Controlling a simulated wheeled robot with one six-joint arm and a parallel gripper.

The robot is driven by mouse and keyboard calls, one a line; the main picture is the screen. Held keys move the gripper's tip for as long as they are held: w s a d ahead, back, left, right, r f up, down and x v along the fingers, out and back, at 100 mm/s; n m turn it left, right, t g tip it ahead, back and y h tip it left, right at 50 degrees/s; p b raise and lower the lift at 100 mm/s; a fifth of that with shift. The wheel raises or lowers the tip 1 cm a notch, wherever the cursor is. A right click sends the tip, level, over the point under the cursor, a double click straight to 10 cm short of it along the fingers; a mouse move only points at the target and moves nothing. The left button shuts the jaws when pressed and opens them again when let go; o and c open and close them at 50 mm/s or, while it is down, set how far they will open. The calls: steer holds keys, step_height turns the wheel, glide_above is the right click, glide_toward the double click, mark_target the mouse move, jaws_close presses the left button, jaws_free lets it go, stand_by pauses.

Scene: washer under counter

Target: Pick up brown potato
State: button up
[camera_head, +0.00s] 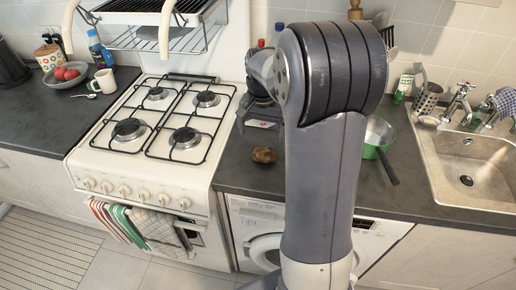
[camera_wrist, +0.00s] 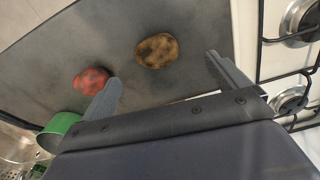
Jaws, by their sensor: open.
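The brown potato (camera_head: 264,155) lies on the dark counter between the stove and my arm. In the wrist view the potato (camera_wrist: 157,51) is mottled brown and lies beyond the fingertips, roughly between their lines. My gripper (camera_wrist: 163,71) is open and empty, with its two fingers spread apart. In the head view my gripper (camera_head: 260,118) is partly hidden by my arm and is behind the potato. The fingers do not appear to touch the potato.
A red, mottled round item (camera_wrist: 90,81) lies near the left finger. A green pan (camera_head: 378,135) stands right of my arm. The gas stove (camera_head: 150,125) borders the counter's left side, and the sink (camera_head: 470,170) is at far right. Bare counter surrounds the potato.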

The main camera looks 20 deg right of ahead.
mark_target(265, 150)
step_height(265, 150, down, 4)
steer(key=shift+r, duration=0.2)
steer(key=f, duration=0.2)
steer(key=d+f+p, duration=0.1)
steer(key=f, duration=0.1)
steer(key=shift+f+p, duration=0.25)
steer(key=shift+p, duration=0.05)
steer(key=shift+f, duration=0.45)
steer(key=c, duration=1.1)
steer(key=shift+o, duration=0.2)
steer(key=shift+r, duration=0.1)
